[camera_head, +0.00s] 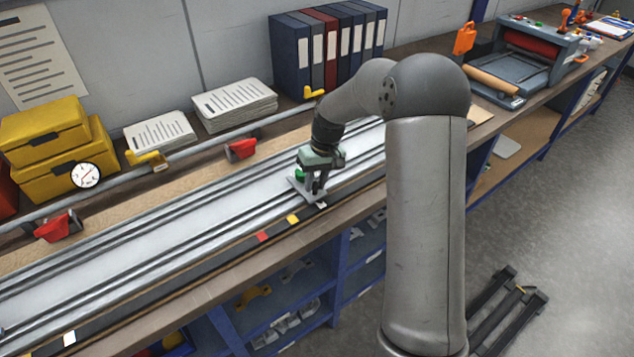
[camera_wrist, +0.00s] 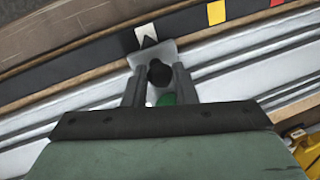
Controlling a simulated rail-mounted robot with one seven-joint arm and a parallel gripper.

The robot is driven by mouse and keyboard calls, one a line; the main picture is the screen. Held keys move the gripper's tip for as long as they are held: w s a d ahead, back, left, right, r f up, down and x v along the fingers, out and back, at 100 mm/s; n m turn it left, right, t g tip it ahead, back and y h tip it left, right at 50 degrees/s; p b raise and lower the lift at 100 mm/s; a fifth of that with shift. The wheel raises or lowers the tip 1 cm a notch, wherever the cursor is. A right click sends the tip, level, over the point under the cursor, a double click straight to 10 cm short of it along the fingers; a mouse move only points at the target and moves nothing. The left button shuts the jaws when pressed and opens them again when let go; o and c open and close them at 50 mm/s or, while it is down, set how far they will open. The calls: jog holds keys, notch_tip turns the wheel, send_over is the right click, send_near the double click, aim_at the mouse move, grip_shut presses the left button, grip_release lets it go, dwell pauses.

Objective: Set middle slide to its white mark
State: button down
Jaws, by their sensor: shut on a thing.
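A slide with a pale metal plate (camera_head: 298,184), a green part and a black knob (camera_wrist: 160,73) sits on the long grey rail in the head view. My gripper (camera_head: 317,183) is shut on the knob, with one finger on each side of it in the wrist view (camera_wrist: 160,86). The white mark (camera_head: 321,205) lies on the dark front strip right by the plate's front end. In the wrist view the plate's front edge meets the white mark (camera_wrist: 147,34), roughly in line with it. The gripper hides part of the slide.
A yellow mark (camera_head: 292,219) and a red mark (camera_head: 262,236) lie left of the white one on the strip. Another white mark (camera_head: 69,338) is far left. Red clamps (camera_head: 241,149), yellow boxes (camera_head: 55,150) and binders (camera_head: 326,50) stand behind the rail.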

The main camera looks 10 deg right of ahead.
jog(key=c, duration=1.2)
grip_release()
jog(key=shift+a, duration=0.1)
jog(key=shift+r, duration=0.15)
jog(key=d+r, duration=0.1)
jog(key=r, duration=0.4)
jog(key=d+r+b, duration=0.1)
jog(key=r, duration=0.5)
jog(key=d+r+b, duration=0.1)
jog(key=r, duration=0.5)
jog(key=shift+w+d, duration=0.15)
jog(key=shift+w, duration=0.15)
jog(key=s+a+f, duration=0.1)
jog(key=s+f, duration=0.2)
jog(key=s, duration=0.8)
jog(key=s+a+f+m+h, duration=0.1)
jog(key=s+f, duration=0.2)
jog(key=s, duration=0.7)
jog(key=s+a+f+m+t+h, duration=0.1)
jog(key=s+f, duration=0.2)
jog(key=s, duration=0.8)
jog(key=shift+s+a, duration=0.35)
jog(key=shift+a, duration=0.05)
